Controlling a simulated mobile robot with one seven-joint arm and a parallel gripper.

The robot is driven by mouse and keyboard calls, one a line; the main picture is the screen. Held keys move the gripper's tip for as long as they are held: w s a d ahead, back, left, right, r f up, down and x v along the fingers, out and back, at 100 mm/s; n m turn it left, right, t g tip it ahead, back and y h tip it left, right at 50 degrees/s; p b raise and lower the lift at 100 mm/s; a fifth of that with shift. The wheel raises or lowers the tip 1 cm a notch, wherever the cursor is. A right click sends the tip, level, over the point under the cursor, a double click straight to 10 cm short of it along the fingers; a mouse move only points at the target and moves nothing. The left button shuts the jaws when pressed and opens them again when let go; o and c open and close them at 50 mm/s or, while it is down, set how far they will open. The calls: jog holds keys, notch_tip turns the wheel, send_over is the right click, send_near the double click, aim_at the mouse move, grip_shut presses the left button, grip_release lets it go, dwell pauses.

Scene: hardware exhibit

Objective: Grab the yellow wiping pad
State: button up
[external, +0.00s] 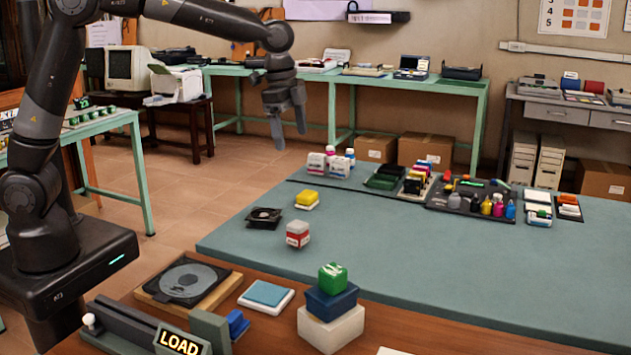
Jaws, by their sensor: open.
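A yellow pad (307,196) lies on the teal mat, on top of a thin pale block or base. It sits left of the middle of the mat, beside a black square fan-like part. My gripper (290,138) hangs in the air above and behind the pad in the picture, fingers pointing down. Its two fingers are apart with nothing between them. The gripper is not touching the pad.
The black fan-like part (264,218) and a red-and-white box (297,234) lie near the pad. In front stand a green cube (333,278) on stacked blocks and a disc tray (186,284). Bottles and trays fill the mat's back. The mat's right front (480,270) is clear.

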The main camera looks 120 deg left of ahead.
jog(key=s+a+f, duration=0.2)
jog(key=a+f, duration=0.5)
jog(key=a, duration=0.5)
jog(key=g+h, duration=0.1)
send_over(307, 193)
jog(key=f, duration=1.2)
jog(key=shift+w+f, duration=0.2)
jog(key=shift+w, duration=0.2)
jog(key=shift+s+f, duration=0.2)
jog(key=shift+f, duration=1.15)
jog(key=shift+s+f, duration=0.15)
jog(key=shift+f, duration=1.15)
jog(key=shift+c, duration=0.4)
jog(key=c, duration=1)
jog(key=shift+r, duration=0.15)
